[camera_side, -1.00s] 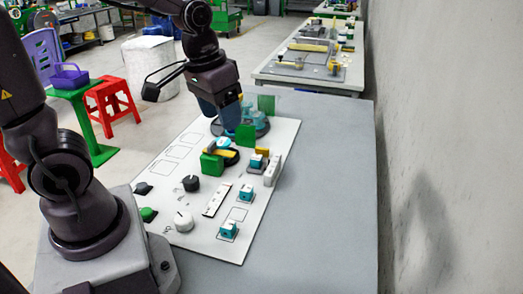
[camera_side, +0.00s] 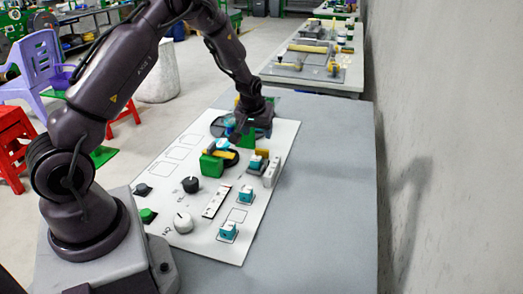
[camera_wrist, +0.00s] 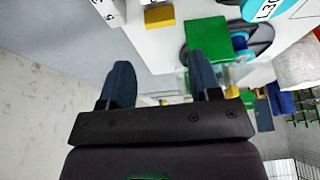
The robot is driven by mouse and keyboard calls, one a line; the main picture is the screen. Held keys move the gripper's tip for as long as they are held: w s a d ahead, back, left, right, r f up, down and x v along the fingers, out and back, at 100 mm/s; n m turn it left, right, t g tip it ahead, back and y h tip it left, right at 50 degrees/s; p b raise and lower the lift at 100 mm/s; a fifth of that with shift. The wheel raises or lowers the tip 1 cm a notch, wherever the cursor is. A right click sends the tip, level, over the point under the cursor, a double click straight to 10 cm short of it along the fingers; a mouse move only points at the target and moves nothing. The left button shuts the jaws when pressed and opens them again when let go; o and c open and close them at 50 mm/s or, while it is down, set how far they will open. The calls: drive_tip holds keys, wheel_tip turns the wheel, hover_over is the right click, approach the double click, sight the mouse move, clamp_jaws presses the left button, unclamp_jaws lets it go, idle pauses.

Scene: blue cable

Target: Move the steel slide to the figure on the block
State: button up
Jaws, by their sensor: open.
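My gripper (camera_side: 252,128) is low over the far end of the white panel (camera_side: 188,245), by a green block there. In the wrist view its two dark blue fingers (camera_wrist: 163,72) stand apart with a green block (camera_wrist: 207,36) just beyond the right one. A teal piece with a white label (camera_wrist: 268,10) bears a figure that looks like 30, cut by the frame edge. I cannot pick out the steel slide for sure; a pale strip with dark marks (camera_side: 215,202) lies on the panel, and a pale upright slab (camera_side: 271,173) stands at its right edge.
Small teal blocks (camera_side: 228,231) sit on the panel's right side. A nearer green block (camera_side: 211,166), a black knob (camera_side: 191,185) and a white knob (camera_side: 183,222) stand up from it. The grey table (camera_side: 325,190) is clear to the right, up to the wall.

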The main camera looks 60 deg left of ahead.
sight(262, 150)
drive_tip(key=x, duration=1)
drive_tip(key=shift+f, duration=0.15)
